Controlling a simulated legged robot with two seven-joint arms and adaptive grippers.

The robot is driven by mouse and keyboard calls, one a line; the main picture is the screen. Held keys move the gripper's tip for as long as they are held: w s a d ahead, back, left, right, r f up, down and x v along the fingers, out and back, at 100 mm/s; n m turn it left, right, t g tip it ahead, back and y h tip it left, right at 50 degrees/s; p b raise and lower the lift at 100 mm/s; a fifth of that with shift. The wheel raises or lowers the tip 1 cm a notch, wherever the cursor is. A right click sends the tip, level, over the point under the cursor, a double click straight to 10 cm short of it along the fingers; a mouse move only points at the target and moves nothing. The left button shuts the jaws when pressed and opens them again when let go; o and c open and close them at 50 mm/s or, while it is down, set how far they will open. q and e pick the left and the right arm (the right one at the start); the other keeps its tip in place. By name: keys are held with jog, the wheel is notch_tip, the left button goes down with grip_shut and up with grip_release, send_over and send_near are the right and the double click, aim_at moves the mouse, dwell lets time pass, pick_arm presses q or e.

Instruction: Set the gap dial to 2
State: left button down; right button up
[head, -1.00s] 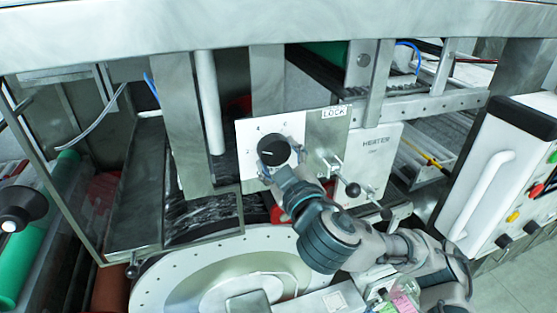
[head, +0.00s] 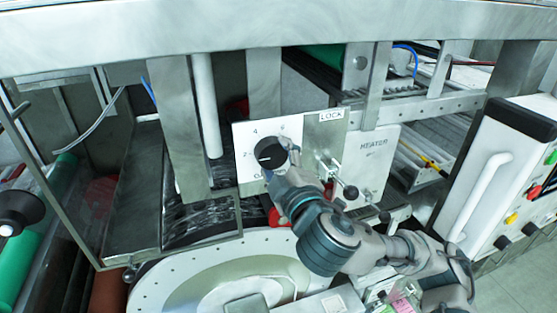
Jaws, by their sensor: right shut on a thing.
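The gap dial is a round black knob (head: 269,155) with a white pointer line, on a white plate (head: 243,134) with printed numbers. A 4 shows at the plate's upper left and a 2 at its left. The pointer line lies toward the left, near the 2; I cannot tell whether it is exactly on it. My right gripper (head: 282,163) is at the lower right of the knob, shut on it, and hides part of the plate's lower right. My left gripper is not in view.
A metal plate marked LOCK (head: 331,115) with a small lever stands right of the dial. A HEATER box (head: 372,150) is further right. A big round drum cover (head: 200,275) lies below, and a white control panel (head: 495,180) stands at the right.

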jog(key=shift+a+f, duration=0.1)
jog(key=shift+f, duration=0.2)
jog(key=o, duration=1)
jog(key=shift+o, duration=0.7)
jog(key=shift+w+a+r, duration=0.1)
jog(key=shift+r, duration=0.05)
jog(key=shift+s+r, duration=0.1)
jog(key=shift+s, duration=0.1)
jog(key=v, duration=1.1)
jog(key=shift+s, duration=0.2)
